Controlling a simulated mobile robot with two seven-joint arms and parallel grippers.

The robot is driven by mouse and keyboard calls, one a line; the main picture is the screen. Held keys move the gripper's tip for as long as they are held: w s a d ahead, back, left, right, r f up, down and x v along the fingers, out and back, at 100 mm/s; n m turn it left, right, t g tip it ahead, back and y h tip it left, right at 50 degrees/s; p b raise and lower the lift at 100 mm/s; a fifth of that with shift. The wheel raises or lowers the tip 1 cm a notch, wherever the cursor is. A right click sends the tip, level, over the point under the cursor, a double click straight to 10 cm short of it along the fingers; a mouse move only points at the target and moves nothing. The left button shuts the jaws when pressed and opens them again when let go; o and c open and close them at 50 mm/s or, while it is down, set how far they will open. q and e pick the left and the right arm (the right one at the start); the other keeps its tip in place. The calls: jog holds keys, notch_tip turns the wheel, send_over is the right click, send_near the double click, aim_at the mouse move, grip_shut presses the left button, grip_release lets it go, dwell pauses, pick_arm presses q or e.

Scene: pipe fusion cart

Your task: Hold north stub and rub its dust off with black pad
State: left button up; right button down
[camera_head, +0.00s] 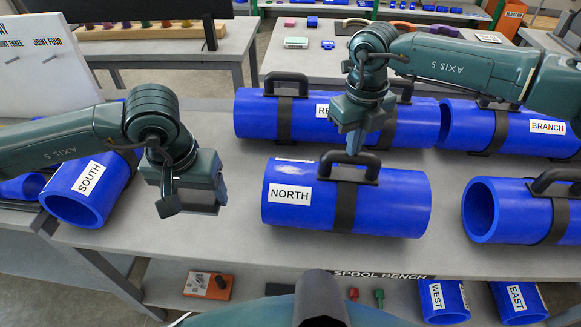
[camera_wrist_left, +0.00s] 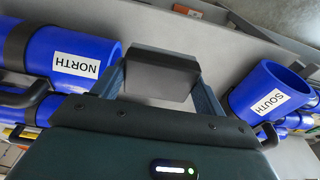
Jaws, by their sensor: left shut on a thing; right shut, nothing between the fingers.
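The north stub (camera_head: 400,205) is a blue pipe with a white NORTH label, a black band and a black handle (camera_head: 350,166). It lies on the grey spool bench, and its left end also shows in the left wrist view (camera_wrist_left: 45,60). A pale strip shows on its top edge; I cannot tell if it is dust. My left gripper (camera_head: 190,205) is left of the stub, apart from it, shut on the black pad (camera_wrist_left: 160,75). My right gripper (camera_head: 353,143) is shut and empty, with its tips at the stub's handle; I cannot tell if they touch.
The south stub (camera_head: 75,200) lies at the left and a branch pipe (camera_head: 475,128) at the back right. Another blue pipe (camera_head: 255,115) lies behind the north stub. A handled pipe (camera_head: 510,215) lies at the right. West (camera_head: 440,305) and east (camera_head: 520,305) stubs sit low in front.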

pick_arm(q)
jog(key=shift+w+f, duration=0.1)
jog(key=shift+f, duration=0.05)
pick_arm(e)
jog(key=shift+r, duration=2.35)
jog(key=shift+r, duration=0.1)
